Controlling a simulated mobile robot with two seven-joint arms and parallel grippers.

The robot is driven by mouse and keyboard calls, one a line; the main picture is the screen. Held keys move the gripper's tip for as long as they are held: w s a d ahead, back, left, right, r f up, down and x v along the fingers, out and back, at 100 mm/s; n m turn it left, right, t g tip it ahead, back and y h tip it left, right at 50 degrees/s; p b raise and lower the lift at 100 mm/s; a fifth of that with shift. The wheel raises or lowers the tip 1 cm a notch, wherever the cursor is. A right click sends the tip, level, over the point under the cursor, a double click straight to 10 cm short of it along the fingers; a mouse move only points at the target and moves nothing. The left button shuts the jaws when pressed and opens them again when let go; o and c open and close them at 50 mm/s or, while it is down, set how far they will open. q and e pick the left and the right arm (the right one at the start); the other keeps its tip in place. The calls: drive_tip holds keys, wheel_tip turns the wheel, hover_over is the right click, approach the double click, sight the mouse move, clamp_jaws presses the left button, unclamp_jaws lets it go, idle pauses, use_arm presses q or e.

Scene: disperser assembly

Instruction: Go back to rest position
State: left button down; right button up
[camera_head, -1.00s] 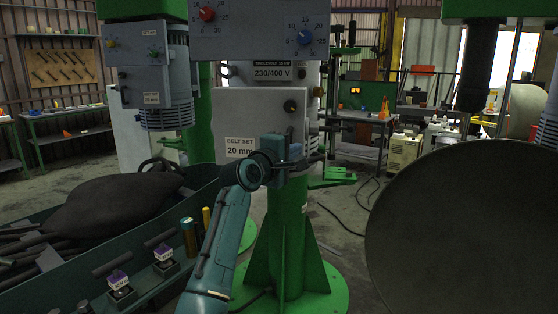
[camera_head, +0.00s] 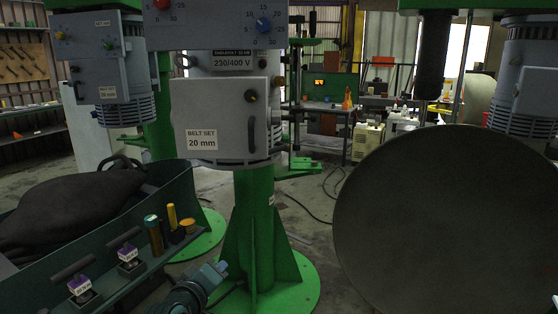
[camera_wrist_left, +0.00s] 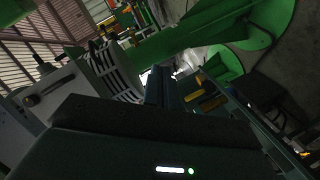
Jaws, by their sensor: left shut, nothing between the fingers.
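My left gripper (camera_head: 217,271) is low in the head view, in front of the green column's base. Its fingers are shut with nothing between them. In the left wrist view the fingers (camera_wrist_left: 163,88) stand together at the middle, above the dark gripper body. The grey disperser unit with the "BELT SET 20 mm" cover (camera_head: 219,118) stands above and behind the gripper, apart from it. My right gripper is in neither view.
A green-grey tray (camera_head: 157,264) at the left holds a dark sack (camera_head: 70,210), purple-labelled items (camera_head: 80,285) and small cylinders. A large dark round disc (camera_head: 440,225) fills the right. The green column base (camera_head: 290,290) is close to the gripper. Floor shows between column and disc.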

use_arm(q)
drive_tip(key=s+f+m+g, duration=0.1)
drive_tip(key=s+f+m, duration=0.2)
drive_tip(key=s+f, duration=0.3)
drive_tip(key=s+f+m+g, duration=0.1)
drive_tip(key=s+f+m, duration=0.3)
drive_tip(key=s, duration=0.9)
drive_tip(key=s+f+m+g, duration=0.2)
drive_tip(key=s+f+m, duration=0.2)
drive_tip(key=s+f, duration=0.5)
drive_tip(key=shift+s, duration=0.7)
